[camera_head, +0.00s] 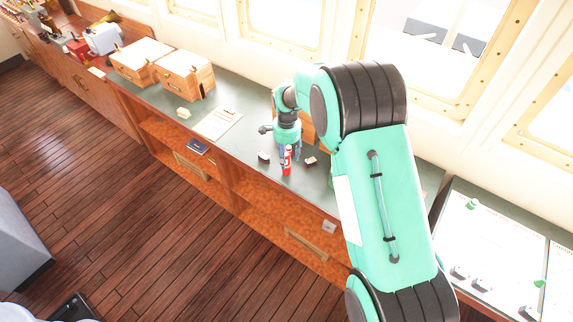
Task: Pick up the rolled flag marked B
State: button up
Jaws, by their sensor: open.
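A small upright red-and-white object (287,162) stands at the front edge of the dark counter top (240,108). It may be the rolled flag, but no letter B is readable at this size. My gripper (286,155) points down from the end of my green arm, right at this object. Its fingers show partly behind and beside the red object, and no clear grip on it shows. The gripper is open.
A chart table (485,245) stands at right. My arm hides part of the counter.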

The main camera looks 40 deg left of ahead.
jog(key=shift+f, duration=0.15)
jog(key=shift+a+f+p, duration=0.15)
jog(key=shift+f+p, duration=0.2)
jog(key=shift+f, duration=2.15)
jog(key=c, duration=1.3)
